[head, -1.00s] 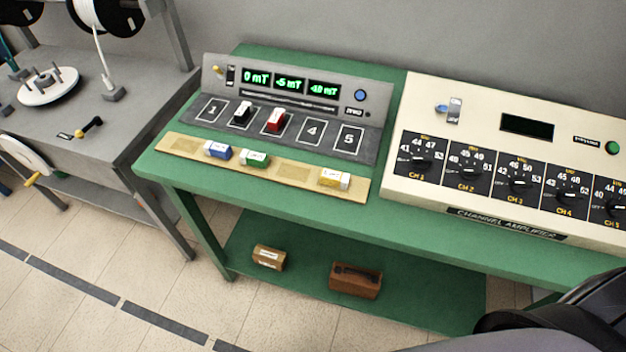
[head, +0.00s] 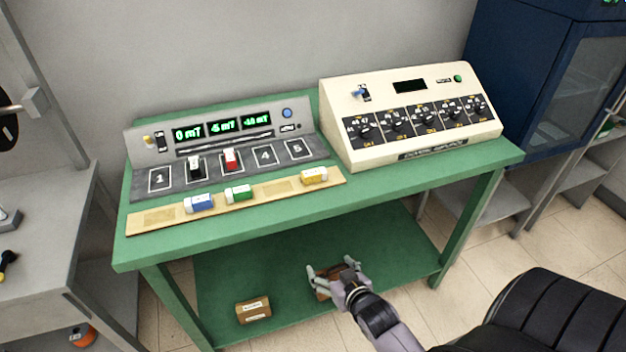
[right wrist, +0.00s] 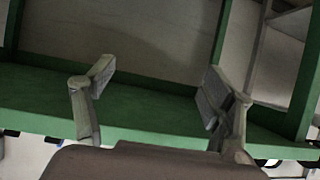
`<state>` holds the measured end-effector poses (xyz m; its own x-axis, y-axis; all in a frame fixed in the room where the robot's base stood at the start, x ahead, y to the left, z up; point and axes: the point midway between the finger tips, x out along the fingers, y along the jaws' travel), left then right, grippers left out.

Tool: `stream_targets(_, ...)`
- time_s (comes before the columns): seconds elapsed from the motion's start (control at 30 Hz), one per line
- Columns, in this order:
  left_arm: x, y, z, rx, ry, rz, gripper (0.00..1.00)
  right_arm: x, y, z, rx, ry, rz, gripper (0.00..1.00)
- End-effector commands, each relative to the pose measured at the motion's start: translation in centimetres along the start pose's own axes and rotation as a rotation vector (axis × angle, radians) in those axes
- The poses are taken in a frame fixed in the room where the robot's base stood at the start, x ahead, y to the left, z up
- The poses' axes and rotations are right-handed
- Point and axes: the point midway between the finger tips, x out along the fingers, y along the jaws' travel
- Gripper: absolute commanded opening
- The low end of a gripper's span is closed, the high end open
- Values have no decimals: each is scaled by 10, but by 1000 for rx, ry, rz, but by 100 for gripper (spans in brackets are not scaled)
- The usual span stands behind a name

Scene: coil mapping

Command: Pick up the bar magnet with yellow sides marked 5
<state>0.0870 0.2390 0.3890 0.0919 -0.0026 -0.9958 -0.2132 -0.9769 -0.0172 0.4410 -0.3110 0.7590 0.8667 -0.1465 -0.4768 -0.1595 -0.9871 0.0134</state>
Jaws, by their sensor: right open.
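The bar magnet with yellow sides (head: 314,176) lies at the right end of a wooden strip (head: 160,217) on the green table. Its marking is too small to read. My right gripper (head: 332,268) is open, low in front of the table and over the lower shelf in the picture, well below the magnet. In the right wrist view the two fingers (right wrist: 158,78) stand apart with nothing between them; no magnet shows there. My left gripper is not in view.
Blue (head: 200,203) and green (head: 239,193) magnets lie on the strip. The grey panel (head: 165,195) has numbered slots; a black-and-white (head: 195,166) and a red magnet (head: 231,159) stand there. A cream amplifier (head: 345,140) is right. The table's front edge (head: 400,193) lies above my gripper.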

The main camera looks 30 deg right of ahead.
Motion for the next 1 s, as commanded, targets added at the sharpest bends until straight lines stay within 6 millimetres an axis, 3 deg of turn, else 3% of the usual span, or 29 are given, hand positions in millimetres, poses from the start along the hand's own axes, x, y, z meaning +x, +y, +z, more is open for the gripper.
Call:
stream_targets(0.03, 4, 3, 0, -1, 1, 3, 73, -12, 8, -36, 9, 72, 16, 77)
stream_targets(0.1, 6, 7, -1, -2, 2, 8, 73, -30, 17, -81, 20, 159, 34, 77)
stream_targets(0.2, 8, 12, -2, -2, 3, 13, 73, -54, 26, -128, 28, 253, 53, 77)
stream_targets(0.3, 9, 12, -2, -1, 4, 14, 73, -73, 31, -156, 33, 313, 64, 77)
stream_targets(0.47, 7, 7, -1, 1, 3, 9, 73, -76, 34, -177, 35, 350, 69, 77)
stream_targets(1.0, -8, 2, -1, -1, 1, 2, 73, 23, 40, -212, 35, 348, 69, 77)
